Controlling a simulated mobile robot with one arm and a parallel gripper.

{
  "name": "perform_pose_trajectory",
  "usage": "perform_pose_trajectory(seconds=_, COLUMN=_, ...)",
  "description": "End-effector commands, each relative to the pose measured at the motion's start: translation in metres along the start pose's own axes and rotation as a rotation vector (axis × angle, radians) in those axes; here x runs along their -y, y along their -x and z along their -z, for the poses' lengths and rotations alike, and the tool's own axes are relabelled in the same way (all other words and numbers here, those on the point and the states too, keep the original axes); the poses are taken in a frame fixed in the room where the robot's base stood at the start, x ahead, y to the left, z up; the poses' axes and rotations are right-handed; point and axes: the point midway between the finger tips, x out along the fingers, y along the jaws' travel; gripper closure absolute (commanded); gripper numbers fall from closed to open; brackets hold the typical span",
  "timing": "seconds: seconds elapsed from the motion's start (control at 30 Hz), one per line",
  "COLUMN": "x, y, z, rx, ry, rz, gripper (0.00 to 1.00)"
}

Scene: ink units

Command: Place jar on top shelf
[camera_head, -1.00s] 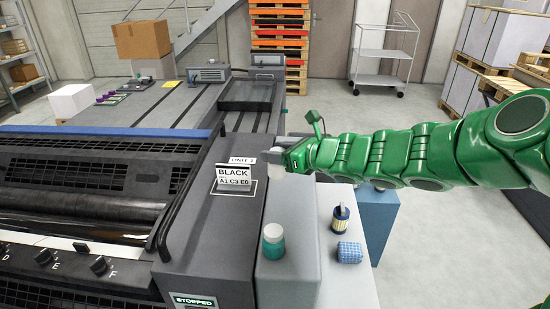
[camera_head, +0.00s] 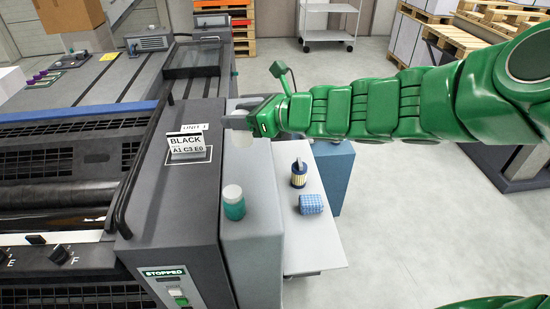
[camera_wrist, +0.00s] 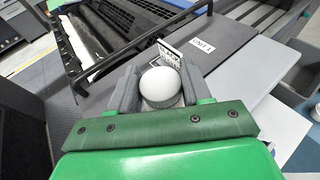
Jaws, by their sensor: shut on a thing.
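My gripper (camera_head: 238,124) is shut on a pale jar (camera_head: 242,139) over the far end of a narrow grey ledge. In the wrist view the jar's round white lid (camera_wrist: 160,86) shows between the two grey fingers. The fingers and arm cover part of the jar in the head view, and I cannot tell if its base touches the ledge. A second jar, teal with a white lid (camera_head: 233,203), stands upright on the ledge nearer to me. A trolley with shelves (camera_head: 328,40) stands at the back, its top cut off.
The grey ledge (camera_head: 255,240) runs beside the press unit with the BLACK sign (camera_head: 187,145). A lower white surface (camera_head: 318,245) holds a yellow-and-dark can (camera_head: 299,175) and a blue checked cloth (camera_head: 311,204). Open floor (camera_head: 410,215) lies to the right.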

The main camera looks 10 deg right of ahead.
Motion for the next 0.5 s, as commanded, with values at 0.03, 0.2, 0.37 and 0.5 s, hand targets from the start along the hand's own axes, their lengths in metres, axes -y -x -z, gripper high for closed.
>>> perform_pose_trajectory(seconds=0.03, x=0.009, y=-0.001, z=0.001, rx=-0.002, ry=0.000, rz=0.005, gripper=0.85)
perform_pose_trajectory(seconds=0.2, x=0.044, y=-0.006, z=0.005, rx=-0.004, ry=-0.004, rz=0.014, gripper=0.85)
perform_pose_trajectory(seconds=0.37, x=0.078, y=-0.010, z=0.009, rx=-0.004, ry=-0.003, rz=0.021, gripper=0.85)
perform_pose_trajectory(seconds=0.5, x=0.105, y=-0.013, z=0.016, rx=-0.007, ry=-0.004, rz=0.027, gripper=0.85)
